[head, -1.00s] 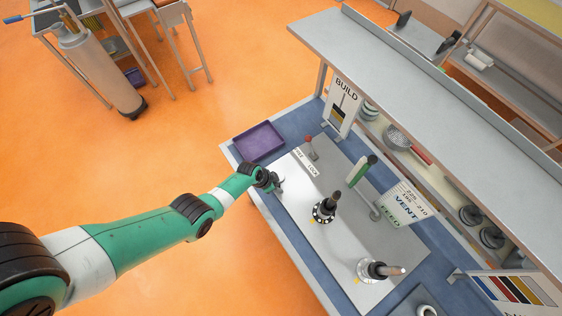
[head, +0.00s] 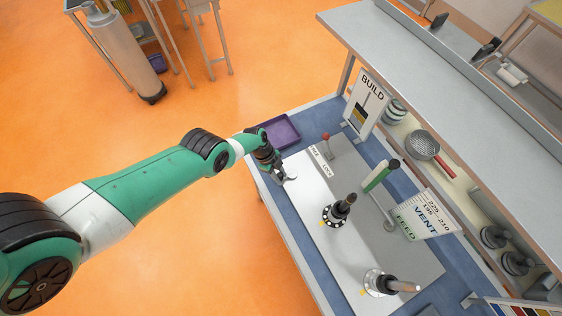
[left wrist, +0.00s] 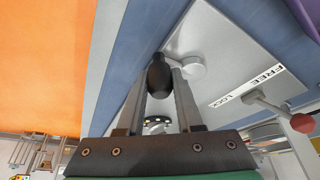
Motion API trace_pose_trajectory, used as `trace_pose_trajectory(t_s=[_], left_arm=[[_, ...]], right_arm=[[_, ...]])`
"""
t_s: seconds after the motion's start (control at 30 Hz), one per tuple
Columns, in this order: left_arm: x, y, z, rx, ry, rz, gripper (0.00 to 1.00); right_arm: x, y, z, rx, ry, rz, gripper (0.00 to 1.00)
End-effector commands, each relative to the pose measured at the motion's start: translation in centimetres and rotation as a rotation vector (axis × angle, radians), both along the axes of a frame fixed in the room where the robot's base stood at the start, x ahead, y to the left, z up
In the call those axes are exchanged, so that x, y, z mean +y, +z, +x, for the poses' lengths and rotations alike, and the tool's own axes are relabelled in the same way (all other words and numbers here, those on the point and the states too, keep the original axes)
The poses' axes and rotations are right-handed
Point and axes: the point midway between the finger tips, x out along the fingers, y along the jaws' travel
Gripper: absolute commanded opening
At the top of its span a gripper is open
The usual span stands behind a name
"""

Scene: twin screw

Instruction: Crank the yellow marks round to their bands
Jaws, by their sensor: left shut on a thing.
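My left gripper (head: 283,174) is at the far left corner of the pale metal plate (head: 318,205), beside the purple tray. In the left wrist view its two fingers (left wrist: 162,88) are shut on a black rounded knob (left wrist: 158,76); what it is fixed to is partly hidden. A pale round disc (left wrist: 194,67) shows just beyond the fingers. A small yellow patch (head: 322,224) shows by the first dial. My right gripper is out of view.
A purple tray (head: 283,131) lies behind the gripper. A red-knobbed lever (head: 326,138) stands by a FREE/LOCK label. A green-handled lever (head: 377,176) and a VENT/FEED sign (head: 425,215) stand at the right. A BUILD sign (head: 367,100) is at the back.

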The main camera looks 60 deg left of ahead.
Motion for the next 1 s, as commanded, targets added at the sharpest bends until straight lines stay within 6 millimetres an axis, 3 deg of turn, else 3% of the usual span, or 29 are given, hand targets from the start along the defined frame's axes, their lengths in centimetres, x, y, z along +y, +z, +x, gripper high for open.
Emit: trace_pose_trajectory(t_s=[0.57, 0.6, 0.73, 1.0], left_arm=[[0.19, 0.04, -0.03, -0.002, -0.039, 0.002, 0.00], [0.18, 0.05, -0.04, -0.002, -0.039, 0.002, 0.40], [0.18, 0.06, -0.02, -0.002, -0.038, 0.002, 0.64], [0.19, 0.08, -0.03, -0.001, -0.037, 0.002, 0.64]], right_arm=[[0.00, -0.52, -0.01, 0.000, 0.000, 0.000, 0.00], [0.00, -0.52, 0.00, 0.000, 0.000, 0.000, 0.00], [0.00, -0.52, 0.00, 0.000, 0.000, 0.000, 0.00], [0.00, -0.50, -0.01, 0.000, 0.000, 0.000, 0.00]])
